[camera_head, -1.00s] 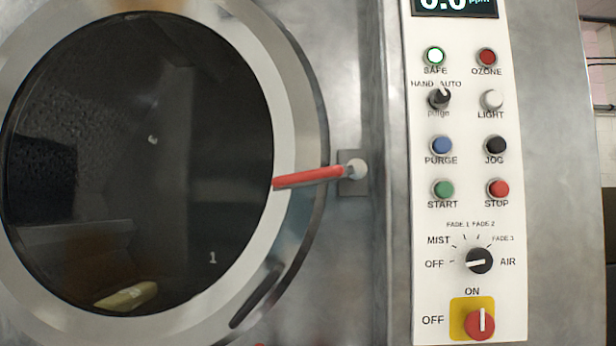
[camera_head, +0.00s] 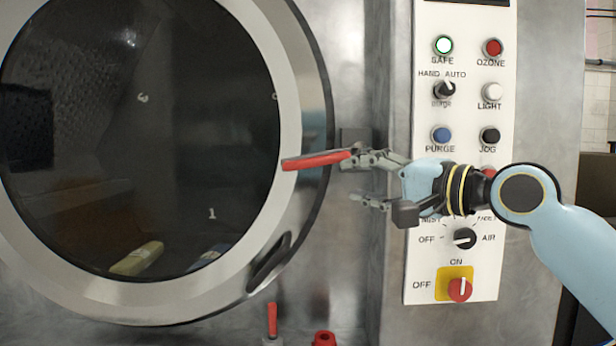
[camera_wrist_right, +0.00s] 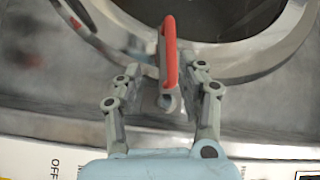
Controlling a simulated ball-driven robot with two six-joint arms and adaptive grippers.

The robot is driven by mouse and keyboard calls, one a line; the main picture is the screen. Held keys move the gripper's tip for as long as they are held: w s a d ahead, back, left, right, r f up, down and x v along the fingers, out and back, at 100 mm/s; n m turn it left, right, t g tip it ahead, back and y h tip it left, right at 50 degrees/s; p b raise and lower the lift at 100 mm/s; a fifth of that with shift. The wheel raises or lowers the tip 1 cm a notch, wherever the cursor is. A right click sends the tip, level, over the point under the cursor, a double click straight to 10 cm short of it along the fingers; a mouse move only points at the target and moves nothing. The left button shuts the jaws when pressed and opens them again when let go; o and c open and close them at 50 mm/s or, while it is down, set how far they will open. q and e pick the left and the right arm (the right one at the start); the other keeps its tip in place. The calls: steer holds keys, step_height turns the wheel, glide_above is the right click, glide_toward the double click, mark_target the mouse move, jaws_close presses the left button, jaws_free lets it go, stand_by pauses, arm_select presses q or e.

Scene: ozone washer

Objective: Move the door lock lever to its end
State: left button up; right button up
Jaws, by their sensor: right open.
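The door lock lever (camera_head: 316,161) has a red handle that points left, nearly level, over the door's metal ring. Its pivot end on the metal panel is partly hidden behind my right gripper (camera_head: 354,180). The right gripper comes in from the right and is open, its fingers at the lever's pivot end. In the right wrist view the red lever (camera_wrist_right: 171,50) stands between the two spread fingers of the gripper (camera_wrist_right: 180,70), with a gap on each side. My left gripper is not in view.
The round door (camera_head: 140,150) with dark glass fills the left, with a dark handle (camera_head: 268,262) on its lower right rim. The white control panel (camera_head: 420,270) with buttons and knobs lies behind my right arm. A small red handle (camera_head: 272,320) and a red knob (camera_head: 324,338) are at the bottom.

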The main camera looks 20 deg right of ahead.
mark_target(321, 163)
steer(key=x, duration=0.3)
steer(key=r+p+x, duration=0.1)
steer(key=x, duration=0.3)
steer(key=d+r+x, duration=0.1)
steer(key=x, duration=0.3)
steer(key=shift+w+p, duration=0.3)
steer(key=shift+p, duration=0.05)
jaws_close()
steer(key=shift+f, duration=0.1)
